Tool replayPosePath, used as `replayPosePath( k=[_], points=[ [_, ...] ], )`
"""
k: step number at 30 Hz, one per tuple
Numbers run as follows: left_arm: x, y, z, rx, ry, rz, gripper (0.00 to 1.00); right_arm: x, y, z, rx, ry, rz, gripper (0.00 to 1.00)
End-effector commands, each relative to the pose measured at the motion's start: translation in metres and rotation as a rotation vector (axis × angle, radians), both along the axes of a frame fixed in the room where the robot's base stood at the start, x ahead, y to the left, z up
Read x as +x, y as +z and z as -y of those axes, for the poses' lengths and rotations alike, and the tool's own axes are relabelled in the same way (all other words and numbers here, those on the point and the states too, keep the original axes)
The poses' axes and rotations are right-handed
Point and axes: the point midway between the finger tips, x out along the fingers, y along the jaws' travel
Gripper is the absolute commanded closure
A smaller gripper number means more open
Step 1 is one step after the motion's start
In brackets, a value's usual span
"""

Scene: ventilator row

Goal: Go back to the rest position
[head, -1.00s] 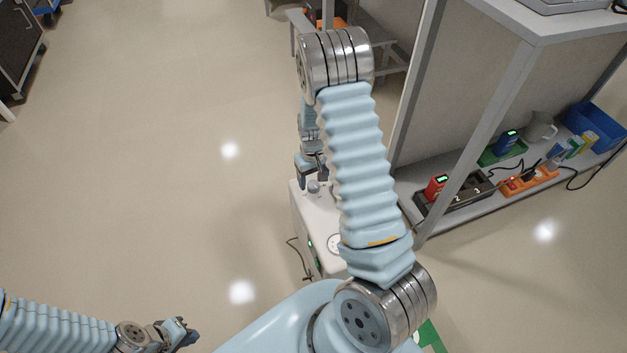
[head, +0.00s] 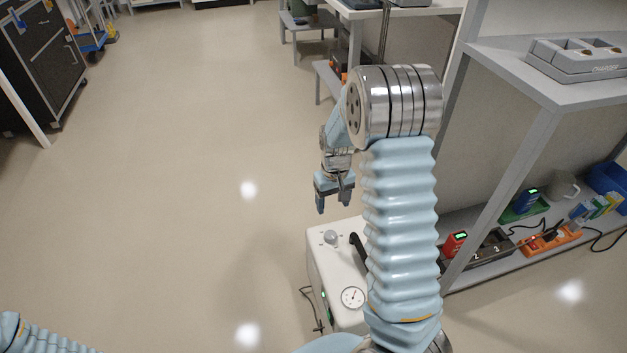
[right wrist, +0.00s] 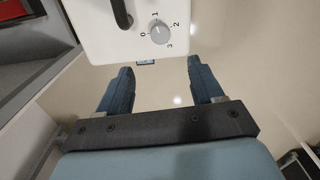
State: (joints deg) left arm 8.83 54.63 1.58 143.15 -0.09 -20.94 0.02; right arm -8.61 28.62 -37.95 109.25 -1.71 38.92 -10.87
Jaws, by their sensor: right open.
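My right gripper (head: 331,201) hangs open and empty beyond the far edge of a white machine (head: 327,263) in the head view. In the right wrist view, its two dark blue fingers (right wrist: 158,82) are spread apart with floor between them. The machine's top (right wrist: 100,35) shows there with a round grey knob (right wrist: 161,33) marked 0 to 3 and a black handle (right wrist: 122,15). The fingers appear clear of the machine. Part of my left arm shows at the bottom left of the head view, but its gripper is out of frame.
A grey shelf unit (head: 490,150) stands to the right, with a green tray (head: 524,207), an orange power strip (head: 545,241) and a blue bin (head: 608,178) on its lower shelf. A dark cabinet (head: 40,65) is at the far left. The floor (head: 190,200) on the left is open.

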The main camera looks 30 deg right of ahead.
Motion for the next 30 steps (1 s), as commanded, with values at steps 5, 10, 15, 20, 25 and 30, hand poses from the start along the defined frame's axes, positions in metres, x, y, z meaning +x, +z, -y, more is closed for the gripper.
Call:
replayPosePath(
  k=[5, 10, 15, 20, 25, 30],
  points=[
    [0.000, 0.000, 0.000, 0.000, 0.000, 0.000, 1.00, 0.000, 0.000, 0.000, 0.000, 0.000, 0.000, 0.34],
    [0.000, 0.000, 0.000, 0.000, 0.000, 0.000, 1.00, -0.003, -0.027, -0.021, 0.013, 0.020, -0.002, 0.34],
    [0.000, 0.000, 0.000, 0.000, 0.000, 0.000, 1.00, -0.031, -0.108, -0.098, 0.082, 0.073, 0.007, 0.34],
    [0.000, 0.000, 0.000, 0.000, 0.000, 0.000, 1.00, -0.086, -0.166, -0.188, 0.201, 0.095, 0.027, 0.34],
    [0.000, 0.000, 0.000, 0.000, 0.000, 0.000, 1.00, -0.135, -0.181, -0.255, 0.318, 0.080, 0.052, 0.34],
    [0.000, 0.000, 0.000, 0.000, 0.000, 0.000, 1.00, -0.151, -0.180, -0.278, 0.365, 0.067, 0.069, 0.34]
  ],
)
